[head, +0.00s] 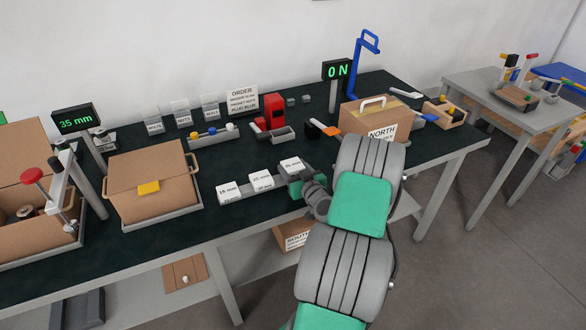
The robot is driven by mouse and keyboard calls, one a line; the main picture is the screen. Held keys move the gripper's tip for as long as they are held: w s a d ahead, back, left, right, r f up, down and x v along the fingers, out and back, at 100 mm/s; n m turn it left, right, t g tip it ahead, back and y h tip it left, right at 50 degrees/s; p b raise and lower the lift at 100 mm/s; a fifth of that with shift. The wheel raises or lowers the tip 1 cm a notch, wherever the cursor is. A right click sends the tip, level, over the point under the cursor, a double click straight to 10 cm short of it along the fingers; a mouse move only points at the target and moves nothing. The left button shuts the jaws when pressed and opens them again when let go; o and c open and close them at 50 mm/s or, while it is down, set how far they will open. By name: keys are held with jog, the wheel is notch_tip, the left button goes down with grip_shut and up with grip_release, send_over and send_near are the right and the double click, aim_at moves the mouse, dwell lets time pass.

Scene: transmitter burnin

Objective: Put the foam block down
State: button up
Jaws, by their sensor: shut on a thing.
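My gripper (299,184) is low over the front edge of the dark bench, at the right end of a row of white labelled pieces. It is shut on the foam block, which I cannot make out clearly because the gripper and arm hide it. The row has a 15 mm piece (228,192), a 25 mm piece (261,181) and a third piece (291,165) right behind my gripper. I cannot tell whether the gripper or its load touches the bench or this piece.
A cardboard box with a yellow tab (149,189) stands left on the dark bench (330,105). A clamp stand (62,190) is farther left.

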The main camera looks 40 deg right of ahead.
jog(key=shift+f+b, duration=0.25)
jog(key=shift+b, duration=0.05)
jog(key=o, duration=1.3)
jog(key=shift+r+p, duration=0.25)
jog(key=shift+p, duration=0.65)
